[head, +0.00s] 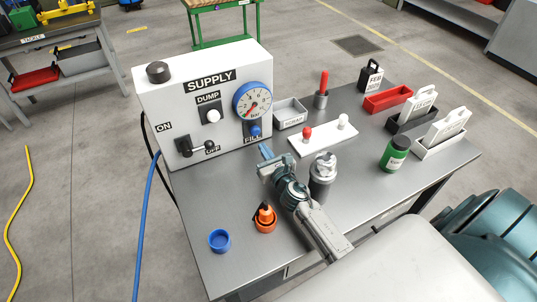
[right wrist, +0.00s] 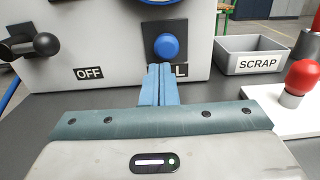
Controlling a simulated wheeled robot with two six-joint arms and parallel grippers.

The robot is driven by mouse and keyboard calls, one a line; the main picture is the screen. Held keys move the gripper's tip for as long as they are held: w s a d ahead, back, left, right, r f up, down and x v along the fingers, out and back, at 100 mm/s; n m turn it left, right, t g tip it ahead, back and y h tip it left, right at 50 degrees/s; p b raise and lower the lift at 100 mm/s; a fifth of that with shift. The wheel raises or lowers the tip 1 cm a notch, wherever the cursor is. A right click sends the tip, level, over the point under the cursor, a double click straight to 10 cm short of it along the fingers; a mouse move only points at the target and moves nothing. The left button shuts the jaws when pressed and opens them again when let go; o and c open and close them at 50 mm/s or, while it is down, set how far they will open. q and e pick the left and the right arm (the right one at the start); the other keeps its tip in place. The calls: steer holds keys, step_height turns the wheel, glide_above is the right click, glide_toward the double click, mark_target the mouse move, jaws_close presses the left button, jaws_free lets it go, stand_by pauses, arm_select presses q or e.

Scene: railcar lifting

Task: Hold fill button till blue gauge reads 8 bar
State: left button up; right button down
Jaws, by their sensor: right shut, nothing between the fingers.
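The white SUPPLY box (head: 205,105) stands at the back left of the grey table. Its blue-rimmed gauge (head: 253,102) has a red needle that points to the lower left; the numbers are too small to read exactly. The blue fill button (head: 255,131) is below the gauge, and it also shows in the right wrist view (right wrist: 166,46). My right gripper (head: 264,151) is shut and empty. Its blue fingertips (right wrist: 160,67) show just below the button and cover most of the FILL label. I cannot tell if they touch the panel. My left gripper is not in view.
The box also carries a white DUMP knob (head: 212,116) and a black ON/OFF lever (head: 208,147). A grey SCRAP tray (head: 290,113) and a white plate (head: 322,139) with red and white knobs sit to the right.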

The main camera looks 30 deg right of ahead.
mark_target(254, 134)
steer(key=shift+w+d, duration=0.15)
steer(key=shift+w, duration=2.4)
